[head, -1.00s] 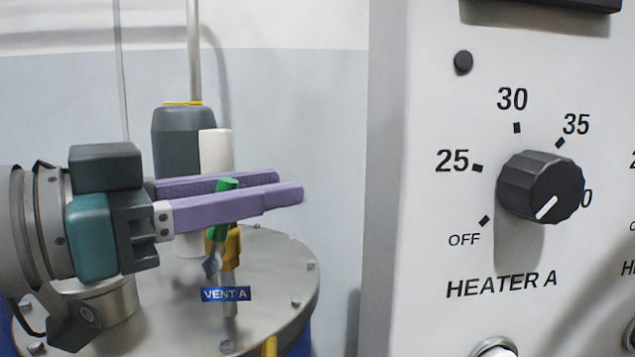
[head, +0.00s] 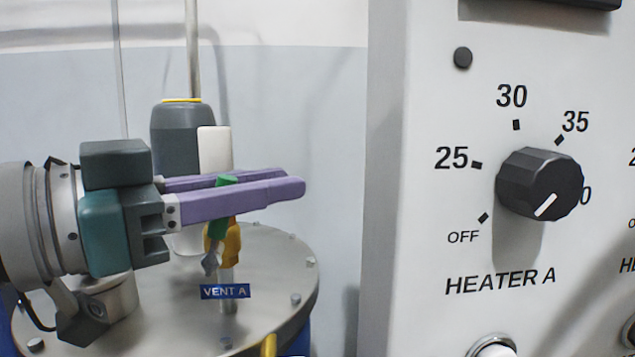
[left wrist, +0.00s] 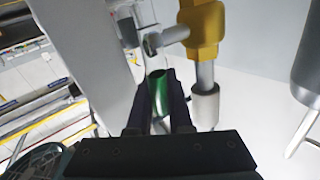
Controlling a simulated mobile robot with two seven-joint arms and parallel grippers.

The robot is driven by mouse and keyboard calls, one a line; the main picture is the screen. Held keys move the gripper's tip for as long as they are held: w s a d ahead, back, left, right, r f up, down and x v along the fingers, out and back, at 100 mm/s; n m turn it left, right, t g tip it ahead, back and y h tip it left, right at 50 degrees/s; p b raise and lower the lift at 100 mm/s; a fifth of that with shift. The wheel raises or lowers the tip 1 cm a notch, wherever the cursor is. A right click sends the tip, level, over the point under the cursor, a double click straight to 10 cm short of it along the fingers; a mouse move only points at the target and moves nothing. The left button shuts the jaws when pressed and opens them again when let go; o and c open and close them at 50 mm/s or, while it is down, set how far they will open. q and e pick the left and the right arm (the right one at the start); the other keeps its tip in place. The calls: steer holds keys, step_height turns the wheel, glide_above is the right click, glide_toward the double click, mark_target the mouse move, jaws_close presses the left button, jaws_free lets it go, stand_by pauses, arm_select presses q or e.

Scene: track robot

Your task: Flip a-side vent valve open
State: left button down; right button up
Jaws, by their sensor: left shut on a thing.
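The vent valve is a brass-yellow body (head: 232,243) on a thin pipe on the metal lid, with a blue VENT A tag (head: 225,292) below it. Its green lever handle (head: 217,229) stands nearly upright, top between my purple fingers. My left gripper (head: 285,186) comes in from the left and is shut on the handle, with fingertips reaching past it to the right. In the left wrist view the green handle (left wrist: 159,92) lies between the dark fingers, and the yellow valve body (left wrist: 203,28) is beyond. My right gripper is not in view.
A grey cylinder (head: 182,135) with a white block stands behind the gripper on the round lid (head: 275,262). A control panel (head: 420,150) with the HEATER A knob (head: 540,185) stands at right. Bare space lies between the fingertips and the panel.

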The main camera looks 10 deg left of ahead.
arm_select(q)
steer(key=n+t+b, duration=0.1)
steer(key=b, duration=0.1)
steer(key=a+r+t+h+b, duration=0.1)
steer(key=b, duration=0.1)
steer(key=shift+s+a+n+b, duration=0.2)
steer(key=shift+a+n+b, duration=0.1)
steer(key=shift+n, duration=0.1)
steer(key=c, duration=1.1)
jaws_free()
steer(key=shift+f, duration=0.1)
steer(key=v, duration=1)
